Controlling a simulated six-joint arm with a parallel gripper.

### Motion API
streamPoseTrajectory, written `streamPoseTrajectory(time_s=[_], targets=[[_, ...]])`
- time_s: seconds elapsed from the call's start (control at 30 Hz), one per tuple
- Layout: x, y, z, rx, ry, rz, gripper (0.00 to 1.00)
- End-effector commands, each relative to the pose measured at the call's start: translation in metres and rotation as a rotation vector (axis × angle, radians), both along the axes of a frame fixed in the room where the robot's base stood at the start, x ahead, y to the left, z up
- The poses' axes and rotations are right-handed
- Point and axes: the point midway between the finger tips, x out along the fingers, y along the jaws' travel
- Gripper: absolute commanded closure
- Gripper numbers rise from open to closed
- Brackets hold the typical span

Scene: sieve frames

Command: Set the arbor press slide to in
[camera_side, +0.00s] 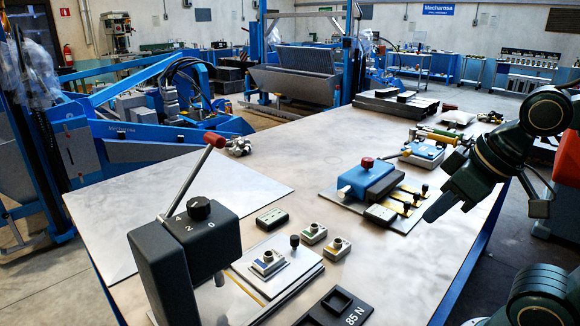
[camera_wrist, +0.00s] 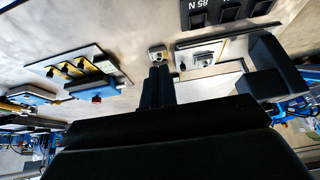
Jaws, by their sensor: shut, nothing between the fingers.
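The arbor press (camera_side: 185,255) is a black block at the front left with a numbered dial and a raised lever ending in a red knob. It also shows at the right of the wrist view (camera_wrist: 270,65). Its slide (camera_side: 285,268) is a pale plate carrying a small grey block and a black knob (camera_side: 294,242). The slide lies beside the press, with a yellow line on the base between them. The slide also shows in the wrist view (camera_wrist: 203,52). My gripper (camera_side: 430,214) is shut and empty, in the air above the table's right side, apart from the slide.
Two small grey blocks (camera_side: 313,232) (camera_side: 337,248) stand right of the slide. A black tray marked 85 N (camera_side: 335,305) lies in front. A blue device with a red knob (camera_side: 370,182) stands behind. The table's left middle is fairly clear.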

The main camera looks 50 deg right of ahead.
Motion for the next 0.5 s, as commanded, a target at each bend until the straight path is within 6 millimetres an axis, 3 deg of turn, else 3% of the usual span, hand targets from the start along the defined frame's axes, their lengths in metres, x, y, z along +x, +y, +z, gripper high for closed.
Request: streamPoseTrajectory(time_s=[0.1, 0.3, 0.5], targets=[[0.000, 0.000, 0.000, 0.000, 0.000, 0.000, 1.00], [0.003, 0.000, 0.002, -0.001, 0.005, 0.003, 0.61], [0.018, 0.002, 0.010, -0.005, 0.040, 0.020, 0.59]])
